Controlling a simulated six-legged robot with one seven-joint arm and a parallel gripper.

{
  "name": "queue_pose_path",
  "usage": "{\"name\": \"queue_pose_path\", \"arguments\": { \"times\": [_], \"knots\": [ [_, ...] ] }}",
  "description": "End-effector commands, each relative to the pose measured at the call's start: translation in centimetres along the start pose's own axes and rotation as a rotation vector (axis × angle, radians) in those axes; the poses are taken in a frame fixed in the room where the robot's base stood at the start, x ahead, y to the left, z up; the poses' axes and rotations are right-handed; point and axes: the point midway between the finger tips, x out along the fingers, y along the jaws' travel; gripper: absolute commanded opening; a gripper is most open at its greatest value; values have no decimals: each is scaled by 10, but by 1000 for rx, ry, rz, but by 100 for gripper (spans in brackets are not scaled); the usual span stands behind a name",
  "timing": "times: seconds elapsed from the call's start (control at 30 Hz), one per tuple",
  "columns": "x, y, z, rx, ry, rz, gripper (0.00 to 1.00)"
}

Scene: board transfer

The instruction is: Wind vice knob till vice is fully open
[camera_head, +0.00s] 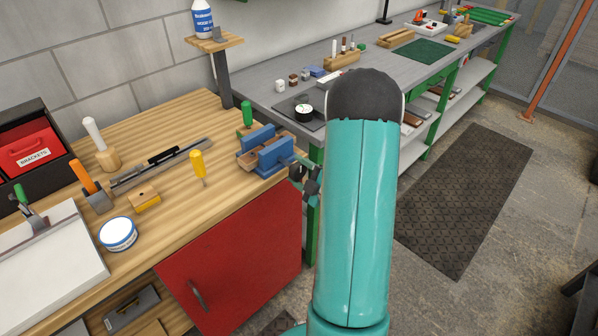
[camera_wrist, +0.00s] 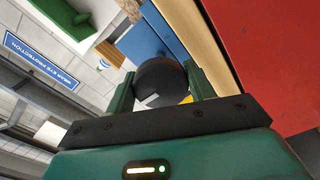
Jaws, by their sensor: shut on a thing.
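The blue vice (camera_head: 275,154) is mounted at the right front corner of the wooden workbench. Its two blue jaw blocks stand a little apart, with brown wood-coloured parts beside them. My gripper (camera_head: 305,180) is at the vice's right front side, partly hidden by my teal arm. In the wrist view, the round black vice knob (camera_wrist: 160,80) sits between the two green fingers of my gripper (camera_wrist: 160,90), which are shut on it. The blue vice body (camera_wrist: 147,38) shows behind the knob. The screw behind the knob is hidden.
The wooden bench (camera_head: 232,207) holds a yellow-handled tool (camera_head: 197,165), a round tin (camera_head: 118,234) and other tools left of the vice. A red cabinet door (camera_head: 235,250) is below. A grey bench (camera_head: 262,92) stands behind. Floor to the right is open around a dark mat (camera_head: 465,200).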

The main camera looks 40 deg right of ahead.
Motion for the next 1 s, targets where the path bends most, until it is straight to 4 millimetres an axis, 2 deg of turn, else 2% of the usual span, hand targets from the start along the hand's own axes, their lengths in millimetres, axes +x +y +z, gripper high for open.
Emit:
{"name": "queue_pose_path", "arguments": {
  "times": [0.47,0.5,0.6,0.87,1.0],
  "knots": [
    [-2,0,1,-17,-4,-1,31],
    [-2,0,1,-17,-4,-1,58],
    [-2,0,1,-17,-3,-1,75],
    [-1,0,0,-16,-2,-1,75],
    [-8,0,1,-16,-2,-1,75]
  ]
}}
